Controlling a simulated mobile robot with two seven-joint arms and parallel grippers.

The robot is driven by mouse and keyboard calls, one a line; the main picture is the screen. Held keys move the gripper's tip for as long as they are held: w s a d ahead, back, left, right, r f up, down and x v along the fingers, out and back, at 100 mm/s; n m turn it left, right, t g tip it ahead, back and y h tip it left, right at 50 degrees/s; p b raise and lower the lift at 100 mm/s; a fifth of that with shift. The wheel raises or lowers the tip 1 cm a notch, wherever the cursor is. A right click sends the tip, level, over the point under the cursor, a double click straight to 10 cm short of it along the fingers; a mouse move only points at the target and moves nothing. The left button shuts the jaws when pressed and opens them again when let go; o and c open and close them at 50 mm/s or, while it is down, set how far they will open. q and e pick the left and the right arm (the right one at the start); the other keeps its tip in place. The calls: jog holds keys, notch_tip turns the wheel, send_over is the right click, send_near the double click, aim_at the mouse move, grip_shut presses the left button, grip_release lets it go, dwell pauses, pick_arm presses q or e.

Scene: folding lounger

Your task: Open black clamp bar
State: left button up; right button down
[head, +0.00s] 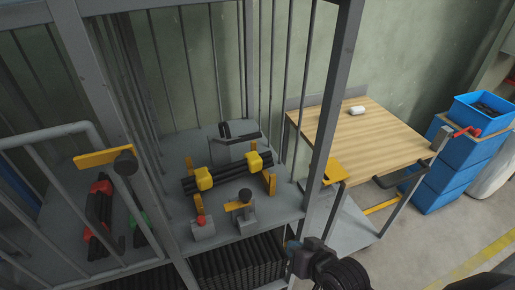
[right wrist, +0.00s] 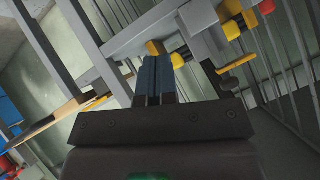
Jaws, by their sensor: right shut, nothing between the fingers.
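A black bar (head: 228,174) with two yellow clamp blocks (head: 204,178) lies across yellow brackets (head: 270,183) on the grey shelf inside the cage in the head view. My right gripper (head: 290,245) is low in the centre, at the shelf's front right corner by a cage post, apart from the bar. In the right wrist view its dark blue fingers (right wrist: 155,76) are together and empty. Beyond them show yellow parts (right wrist: 231,29) and a lever with a dark knob (right wrist: 228,84). My left gripper is out of view.
A red button box (head: 203,228) and a yellow-handled lever (head: 243,204) stand at the shelf's front. The cage's grey post (head: 333,105) rises close to my right gripper. A wooden-topped table (head: 365,135) and blue crates (head: 468,150) stand at right. Floor at lower right is clear.

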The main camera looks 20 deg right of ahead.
jog(key=w+a+r+m+t+y, duration=0.1)
jog(key=w+a+r+m+t, duration=0.1)
jog(key=w+m+t, duration=0.25)
jog(key=w+a+r+m+t+y, duration=0.2)
jog(key=w+a+r+m+t, duration=0.15)
jog(key=w+t, duration=0.25)
jog(key=w+d+r+m+t+h+p, duration=0.3)
jog(key=w+r+m, duration=0.4)
jog(key=w+r, duration=0.3)
jog(key=t+h, duration=0.1)
jog(key=t, duration=0.1)
jog(key=shift+r+t+h, duration=0.3)
jog(key=shift+t, duration=0.05)
